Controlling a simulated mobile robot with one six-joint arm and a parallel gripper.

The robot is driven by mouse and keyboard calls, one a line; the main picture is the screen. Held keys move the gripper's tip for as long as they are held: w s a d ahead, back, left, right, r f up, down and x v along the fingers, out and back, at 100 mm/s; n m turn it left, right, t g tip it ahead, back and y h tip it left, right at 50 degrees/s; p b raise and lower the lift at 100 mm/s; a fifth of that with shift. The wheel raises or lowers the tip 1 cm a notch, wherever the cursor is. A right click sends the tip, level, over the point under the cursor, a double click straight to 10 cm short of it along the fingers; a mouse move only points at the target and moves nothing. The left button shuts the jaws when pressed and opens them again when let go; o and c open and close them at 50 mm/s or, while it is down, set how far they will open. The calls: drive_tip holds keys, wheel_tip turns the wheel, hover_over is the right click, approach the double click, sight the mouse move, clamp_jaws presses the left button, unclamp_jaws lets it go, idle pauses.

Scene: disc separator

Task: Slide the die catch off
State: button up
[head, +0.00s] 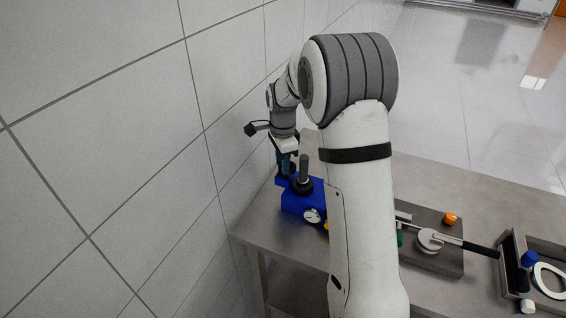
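A blue device (300,204) stands at the left end of the steel bench, close to the tiled wall. A black upright post with a round collar (303,182) rises from its top, and a small round gauge (312,216) is on its front. My gripper (285,170) points down at the back left of the blue device, behind the post. Its fingertips are small and dark here, and I cannot tell whether they are open, shut or touching the device. I cannot make out the die catch in this view. My own arm covers the right side of the blue device.
The steel bench (265,235) carries a dark plate (445,262) with a round metal part and black handle (430,240) and an orange knob (450,218). The tiled wall (130,130) is close on the left.

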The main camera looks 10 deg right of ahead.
drive_tip(key=shift+o, duration=1.4)
drive_tip(key=shift+w+a, duration=0.15)
drive_tip(key=shift+a, duration=0.05)
drive_tip(key=shift+o, duration=0.6)
drive_tip(key=shift+d, duration=0.1)
wheel_tip(320, 180, up, 8)
drive_tip(key=shift+f+b, duration=0.2)
drive_tip(key=shift+b, duration=0.3)
drive_tip(key=shift+r, duration=0.1)
